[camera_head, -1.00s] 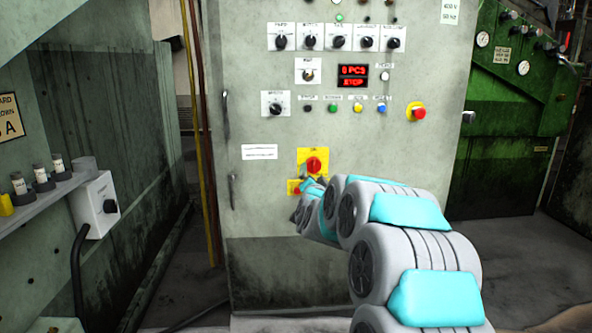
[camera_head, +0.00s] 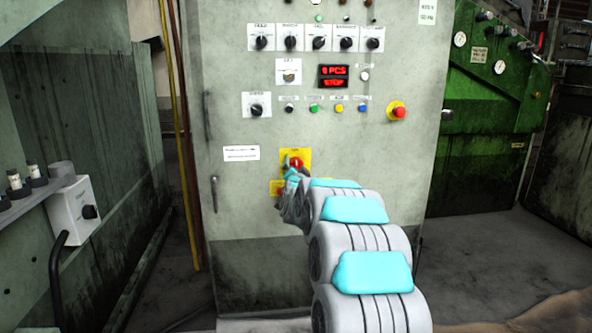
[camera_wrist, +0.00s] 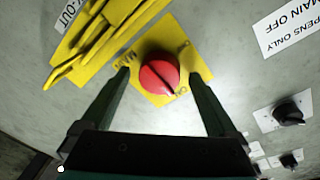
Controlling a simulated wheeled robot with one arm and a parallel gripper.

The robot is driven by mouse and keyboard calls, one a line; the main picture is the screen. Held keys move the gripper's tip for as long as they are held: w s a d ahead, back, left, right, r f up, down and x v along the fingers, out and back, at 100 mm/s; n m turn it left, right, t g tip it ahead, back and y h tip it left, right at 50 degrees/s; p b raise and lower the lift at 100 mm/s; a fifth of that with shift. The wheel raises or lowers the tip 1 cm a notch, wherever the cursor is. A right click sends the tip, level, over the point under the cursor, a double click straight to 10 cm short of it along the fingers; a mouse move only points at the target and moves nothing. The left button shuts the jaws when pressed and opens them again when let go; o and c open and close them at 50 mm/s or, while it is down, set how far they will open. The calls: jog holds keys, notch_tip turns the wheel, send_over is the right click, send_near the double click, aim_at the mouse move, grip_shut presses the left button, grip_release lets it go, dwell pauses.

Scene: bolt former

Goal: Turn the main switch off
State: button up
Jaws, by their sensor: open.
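The main switch is a red rotary knob (camera_wrist: 159,74) on a yellow plate (camera_wrist: 190,92), low on the grey cabinet front. In the head view the red knob (camera_head: 297,163) is partly covered by my gripper (camera_head: 290,168). In the wrist view my gripper (camera_wrist: 165,85) is open, with one dark finger on each side of the knob. The fingertips reach the edges of the yellow plate in the picture; I cannot tell whether they touch the knob. A dark slot line runs diagonally across the knob's lower right part.
A yellow lockout piece (camera_wrist: 95,45) sits beside the switch. A black knob (camera_wrist: 290,115) lies to the right in the wrist view. The cabinet (camera_head: 400,190) also bears a red emergency button (camera_head: 398,111), a display (camera_head: 333,76) and a door handle (camera_head: 214,194).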

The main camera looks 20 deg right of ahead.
jog(key=c, duration=1.4)
jog(key=shift+n, duration=0.3)
jog(key=shift+d+f+n+t+y+b, duration=0.1)
jog(key=shift+n+t+y+b, duration=0.2)
jog(key=shift+n, duration=2.8)
jog(key=shift+f+n+t+y+b, duration=0.15)
jog(key=shift+n+t+y, duration=0.15)
jog(key=shift+n, duration=2.8)
jog(key=shift+d+r+n+t+y+b, duration=0.1)
jog(key=shift+n+t+y+b, duration=0.15)
jog(key=shift+n, duration=2.85)
